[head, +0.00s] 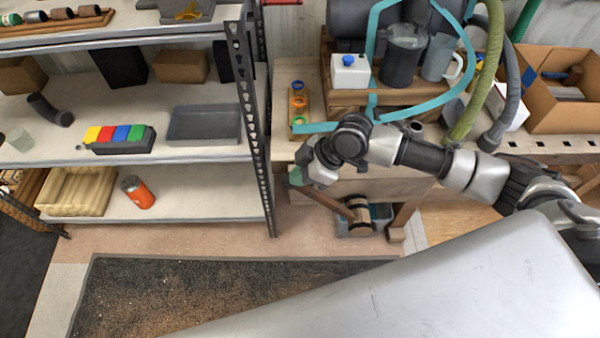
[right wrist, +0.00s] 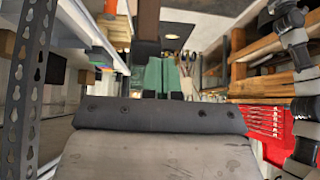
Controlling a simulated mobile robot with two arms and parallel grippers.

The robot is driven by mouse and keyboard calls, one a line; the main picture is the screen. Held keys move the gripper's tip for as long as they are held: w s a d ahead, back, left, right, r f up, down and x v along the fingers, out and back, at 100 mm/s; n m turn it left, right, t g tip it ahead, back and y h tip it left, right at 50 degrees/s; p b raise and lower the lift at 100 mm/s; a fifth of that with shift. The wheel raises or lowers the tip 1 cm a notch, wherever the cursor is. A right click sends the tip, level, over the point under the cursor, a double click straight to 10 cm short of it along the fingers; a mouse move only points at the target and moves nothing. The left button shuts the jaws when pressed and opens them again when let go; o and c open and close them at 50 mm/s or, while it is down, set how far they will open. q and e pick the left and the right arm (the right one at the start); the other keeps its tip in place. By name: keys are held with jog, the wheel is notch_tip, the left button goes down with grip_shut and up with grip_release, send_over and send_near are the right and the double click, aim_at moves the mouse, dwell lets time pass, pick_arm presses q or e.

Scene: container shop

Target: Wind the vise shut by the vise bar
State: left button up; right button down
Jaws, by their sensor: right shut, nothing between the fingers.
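I cannot make out the vise or its bar in either view. My right arm reaches in from the right in the head view, along the front of the wooden workbench (head: 285,75). My right gripper (head: 296,176) is beside the bench's left front corner, near the shelf post. In the right wrist view its green fingers (right wrist: 162,76) are side by side and shut, with nothing seen between them. My left gripper is in neither view.
A metal shelf (head: 180,178) stands left of the gripper, holding a grey tray (head: 204,125) and an orange container (head: 138,192). A white container (head: 350,70) and a cardboard box (head: 545,105) stand on the bench. A dark mat (head: 170,295) lies on the open floor.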

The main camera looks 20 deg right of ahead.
jog(key=shift+w+a+f+h+p, duration=0.25)
jog(key=shift+a+f+h+p, duration=0.3)
jog(key=shift+a, duration=0.35)
jog(key=shift+w+a+f, duration=0.15)
jog(key=shift+a+f, duration=0.1)
jog(key=shift+f, duration=0.05)
jog(key=shift+d, duration=0.1)
